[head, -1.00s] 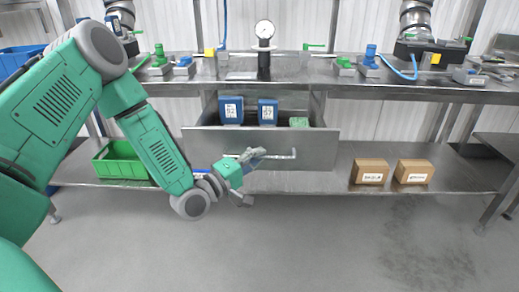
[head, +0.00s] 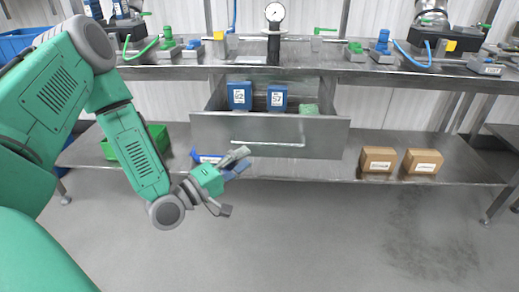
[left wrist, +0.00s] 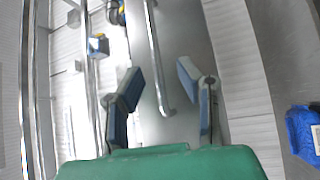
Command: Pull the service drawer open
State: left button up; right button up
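The service drawer (head: 222,128) under the steel bench stands pulled out, its grey front toward me and its inside visible from above. Its bar handle (head: 268,143) runs across the front. My left gripper (head: 234,183) is open and empty, below and left of the handle, apart from it. In the left wrist view the open fingers (left wrist: 160,72) show blue pads, with the handle (left wrist: 154,55) in the gap between them in the picture, touching neither. Two blue labelled packs (head: 239,95) (head: 277,97) and a green item (head: 309,108) are in the drawer. My right gripper is out of view.
The bench top (head: 180,72) carries a gauge (head: 274,14) and several green and blue fittings. On the lower shelf are a green bin (head: 157,137), a blue packet (head: 207,157) and two brown boxes (head: 378,162) (head: 421,163). The floor in front is clear.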

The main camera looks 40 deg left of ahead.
pick_arm(q)
jog(key=v, duration=0.4)
jog(key=shift+s+f, duration=0.1)
jog(key=shift+a, duration=0.1)
dwell(0.3)
